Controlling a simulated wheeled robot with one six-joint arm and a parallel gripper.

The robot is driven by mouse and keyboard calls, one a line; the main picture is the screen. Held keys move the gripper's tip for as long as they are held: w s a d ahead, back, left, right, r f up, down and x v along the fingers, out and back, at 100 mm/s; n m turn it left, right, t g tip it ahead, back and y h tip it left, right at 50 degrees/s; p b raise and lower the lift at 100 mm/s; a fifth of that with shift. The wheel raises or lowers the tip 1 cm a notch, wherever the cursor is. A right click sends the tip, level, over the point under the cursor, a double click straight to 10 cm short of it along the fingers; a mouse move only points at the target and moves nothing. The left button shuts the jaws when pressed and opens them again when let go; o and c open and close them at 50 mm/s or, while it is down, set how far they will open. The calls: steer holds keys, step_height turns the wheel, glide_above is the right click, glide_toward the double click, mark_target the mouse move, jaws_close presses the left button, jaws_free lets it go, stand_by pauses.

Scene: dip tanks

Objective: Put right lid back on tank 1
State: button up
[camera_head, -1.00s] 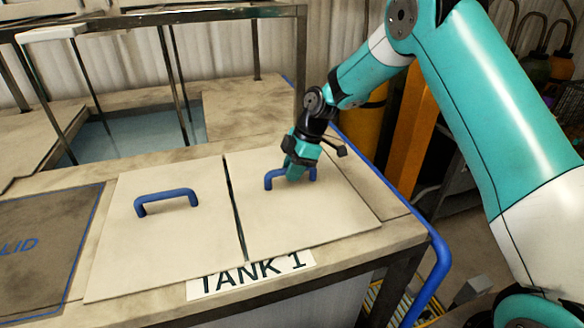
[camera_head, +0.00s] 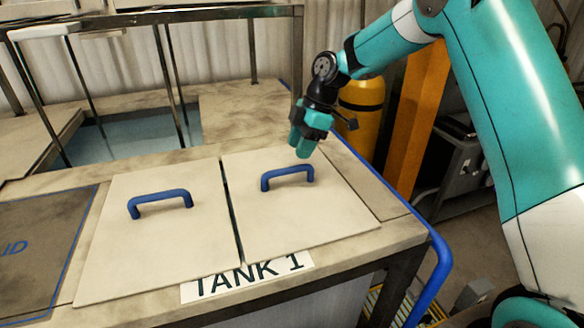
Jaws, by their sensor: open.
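The right lid (camera_head: 300,213) is a pale flat panel with a blue handle (camera_head: 287,174). It lies flat on tank 1, whose front carries the "TANK 1" label (camera_head: 247,277). The left lid (camera_head: 165,245), with its own blue handle (camera_head: 160,199), lies beside it, with a narrow dark gap between the two. My gripper (camera_head: 302,150) is open and empty, above and slightly behind the right lid's handle, apart from it. The fingertips point down. The tank opening under the lids is hidden.
An open tank with liquid (camera_head: 130,138) and metal uprights stands behind. A dark marked panel (camera_head: 40,240) lies at the left. A blue pipe (camera_head: 437,265) runs around the right corner. A yellow cylinder (camera_head: 362,110) and an orange post (camera_head: 418,110) stand behind my arm.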

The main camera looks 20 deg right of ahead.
steer(key=v, duration=0.4)
steer(key=shift+d, duration=0.1)
steer(key=s+a+r+m, duration=0.2)
steer(key=s+a+r, duration=0.15)
steer(key=s, duration=0.25)
steer(key=s+a+r+m, duration=0.2)
steer(key=s+a+r, duration=0.15)
steer(key=s, duration=0.35)
steer(key=s+a+f+m+b, duration=0.1)
steer(key=s+f+m, duration=0.2)
steer(key=s, duration=0.7)
steer(key=s+a+f+m+b, duration=0.1)
steer(key=s+f+m+b, duration=0.1)
steer(key=s, duration=0.9)
steer(key=shift+f+m, duration=0.5)
steer(key=shift+m, duration=0.5)
